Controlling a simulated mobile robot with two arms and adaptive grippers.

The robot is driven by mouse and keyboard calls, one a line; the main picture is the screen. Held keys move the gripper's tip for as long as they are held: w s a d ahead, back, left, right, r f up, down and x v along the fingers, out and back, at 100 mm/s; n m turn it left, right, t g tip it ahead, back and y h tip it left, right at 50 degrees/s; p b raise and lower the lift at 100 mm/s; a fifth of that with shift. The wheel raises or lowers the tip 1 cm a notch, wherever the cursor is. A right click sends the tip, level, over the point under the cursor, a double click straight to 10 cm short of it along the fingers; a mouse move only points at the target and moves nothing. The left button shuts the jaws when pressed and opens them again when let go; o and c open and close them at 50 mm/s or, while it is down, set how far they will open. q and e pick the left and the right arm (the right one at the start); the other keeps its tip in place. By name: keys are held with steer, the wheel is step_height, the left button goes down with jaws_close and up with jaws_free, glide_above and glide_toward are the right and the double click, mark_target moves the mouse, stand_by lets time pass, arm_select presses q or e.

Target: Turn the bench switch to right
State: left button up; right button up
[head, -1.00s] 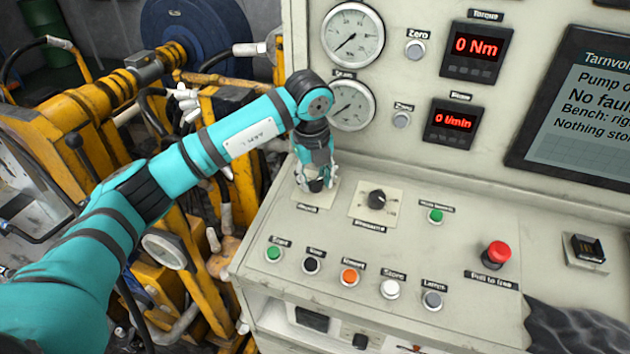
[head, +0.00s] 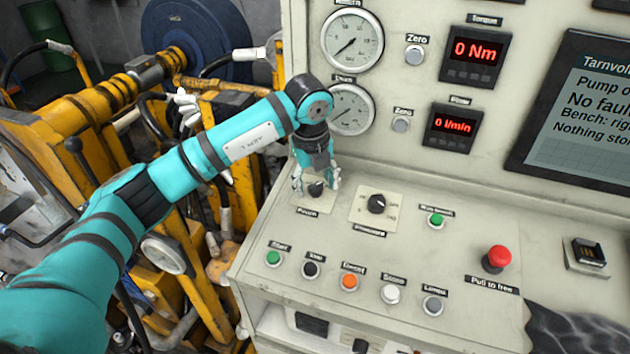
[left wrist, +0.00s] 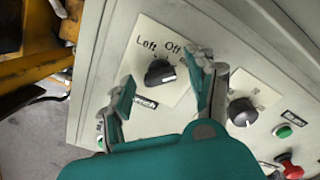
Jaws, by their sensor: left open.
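The bench switch (head: 316,189) is a black rotary knob on a pale square plate at the left end of the sloping panel. In the left wrist view the knob (left wrist: 158,73) shows with the words Left and Off printed above it. A pale mark sits on the knob's right side in that view; any print there is hidden behind a finger. My left gripper (head: 316,181) is open just above the knob, with one finger on each side. In the left wrist view the gripper's (left wrist: 166,73) fingers look clear of the knob. My right gripper is not in view.
A second black knob (head: 376,203) stands just right of the switch. Several push buttons line the front, including an orange one (head: 349,282). A red stop button (head: 497,258) stands farther right. Gauges and displays fill the upright panel behind. Yellow machinery (head: 90,140) is at left.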

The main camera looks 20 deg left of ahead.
mark_target(312, 202)
arm_select(q)
step_height(312, 202, up, 12)
steer(key=s, duration=0.1)
steer(key=shift+s, duration=0.4)
steer(key=shift+f, duration=0.15)
